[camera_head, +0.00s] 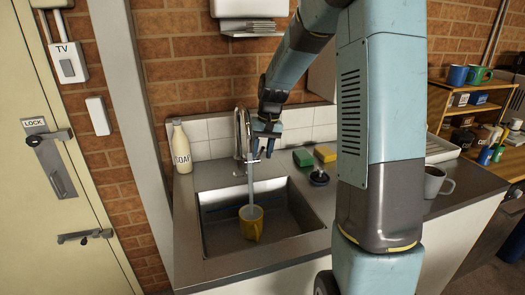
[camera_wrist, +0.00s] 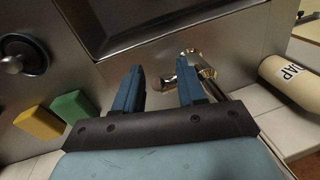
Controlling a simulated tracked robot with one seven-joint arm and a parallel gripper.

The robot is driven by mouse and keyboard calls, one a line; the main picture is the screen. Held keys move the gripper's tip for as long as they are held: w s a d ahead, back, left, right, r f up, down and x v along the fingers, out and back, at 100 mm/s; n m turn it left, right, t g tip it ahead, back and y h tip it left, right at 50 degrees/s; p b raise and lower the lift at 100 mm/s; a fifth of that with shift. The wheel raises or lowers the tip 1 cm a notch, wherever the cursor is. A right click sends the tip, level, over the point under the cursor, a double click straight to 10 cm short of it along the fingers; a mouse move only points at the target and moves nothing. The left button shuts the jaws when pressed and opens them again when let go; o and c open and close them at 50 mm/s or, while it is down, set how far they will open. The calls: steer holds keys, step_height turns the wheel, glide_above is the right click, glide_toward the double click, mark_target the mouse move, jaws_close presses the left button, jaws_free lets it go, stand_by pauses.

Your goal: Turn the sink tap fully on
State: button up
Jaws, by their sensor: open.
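The chrome sink tap (camera_head: 239,135) stands at the back of the sink (camera_head: 212,240), against white tiles. A pale, stream-like column (camera_head: 250,185) drops from it toward a yellow mug (camera_head: 252,225) in the basin; it looks like running water. My gripper (camera_head: 262,150) is just right of the tap, pointing down. In the wrist view my gripper (camera_wrist: 159,82) is open, and a short chrome part of the tap (camera_wrist: 168,82) shows between the two blue fingers. The right finger overlaps the tap body (camera_wrist: 205,72); I cannot tell whether it touches.
A soap bottle (camera_head: 180,148) stands left of the tap. A green sponge (camera_head: 303,157), a yellow sponge (camera_head: 325,153) and a dark round item (camera_head: 319,178) lie to the right. A grey mug (camera_head: 436,182) is farther right. A paper dispenser (camera_head: 249,9) hangs above.

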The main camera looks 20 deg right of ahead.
steer(key=shift+c, duration=0.2)
jaws_close()
steer(key=shift+w+a, duration=0.1)
